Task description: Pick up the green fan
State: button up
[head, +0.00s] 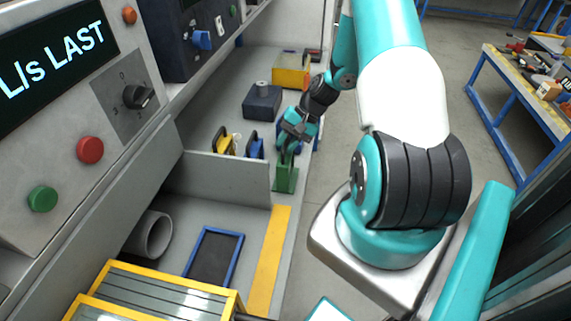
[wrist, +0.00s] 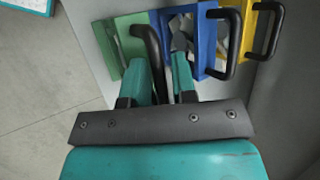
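The green fan (head: 286,179) stands at the right edge of the counter, beside the end of a low grey partition in the head view. In the wrist view its green body (wrist: 129,40) lies at the upper left of the fans, with its black handle (wrist: 150,45) reaching down toward me. My gripper (wrist: 160,68) has its two teal fingers apart. The handle passes between them, close to the left finger, with a gap on the right side. In the head view my gripper (head: 288,150) is just above the green fan. Its fingertips are hard to make out there.
A blue fan (head: 255,147) and a yellow fan (head: 226,144) stand left of the green one, behind the partition (head: 227,178). The blue fan (wrist: 203,45) is close to the right finger. A dark blue box (head: 262,103) and a yellow box (head: 291,72) are farther back.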

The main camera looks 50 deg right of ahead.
jog(key=shift+f, duration=0.15)
grip_shut()
